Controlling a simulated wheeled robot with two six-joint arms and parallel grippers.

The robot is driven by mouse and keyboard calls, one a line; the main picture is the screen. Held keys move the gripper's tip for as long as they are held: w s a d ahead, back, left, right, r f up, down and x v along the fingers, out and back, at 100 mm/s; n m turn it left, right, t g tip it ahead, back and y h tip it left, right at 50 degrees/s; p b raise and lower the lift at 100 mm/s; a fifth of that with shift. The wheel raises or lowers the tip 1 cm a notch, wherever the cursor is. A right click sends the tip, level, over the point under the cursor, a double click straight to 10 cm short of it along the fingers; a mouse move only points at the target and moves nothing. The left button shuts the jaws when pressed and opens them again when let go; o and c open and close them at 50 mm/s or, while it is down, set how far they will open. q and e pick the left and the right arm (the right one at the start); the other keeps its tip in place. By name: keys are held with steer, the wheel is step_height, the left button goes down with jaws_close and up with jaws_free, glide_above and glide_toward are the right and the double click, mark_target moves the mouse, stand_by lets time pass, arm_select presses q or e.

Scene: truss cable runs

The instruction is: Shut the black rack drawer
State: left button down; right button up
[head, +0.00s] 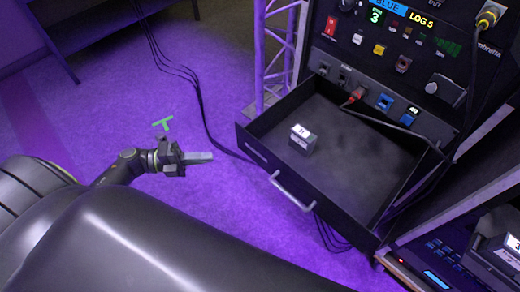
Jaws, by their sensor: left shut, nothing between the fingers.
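The black rack drawer (345,165) stands pulled out from the rack at the right of the head view. Its front panel (262,160) faces the lower left and carries a silver bar handle (291,192). A small grey box with a white label (302,139) lies inside the drawer. My left gripper (208,157) is shut and empty, to the left of the drawer front and apart from it. My right gripper is not in view.
The rack panel (390,50) above the drawer has switches, knobs and plugged cables. A red plug's cable (385,121) runs over the drawer. A metal truss (276,45) stands behind. Cables (200,100) lie on the purple-lit floor. A keyboard device (440,260) sits at the lower right.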

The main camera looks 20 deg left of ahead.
arm_select(q)
steer(key=m+g, duration=0.1)
steer(key=p, duration=0.1)
glide_toward(267, 150)
steer(key=s+d, duration=0.1)
steer(key=d, duration=0.3)
steer(key=w, duration=0.1)
steer(key=w+d, duration=0.1)
steer(key=shift+w+h, duration=0.3)
steer(key=shift+w, duration=0.1)
steer(key=shift+w+d, duration=0.2)
steer(key=shift+w, duration=0.2)
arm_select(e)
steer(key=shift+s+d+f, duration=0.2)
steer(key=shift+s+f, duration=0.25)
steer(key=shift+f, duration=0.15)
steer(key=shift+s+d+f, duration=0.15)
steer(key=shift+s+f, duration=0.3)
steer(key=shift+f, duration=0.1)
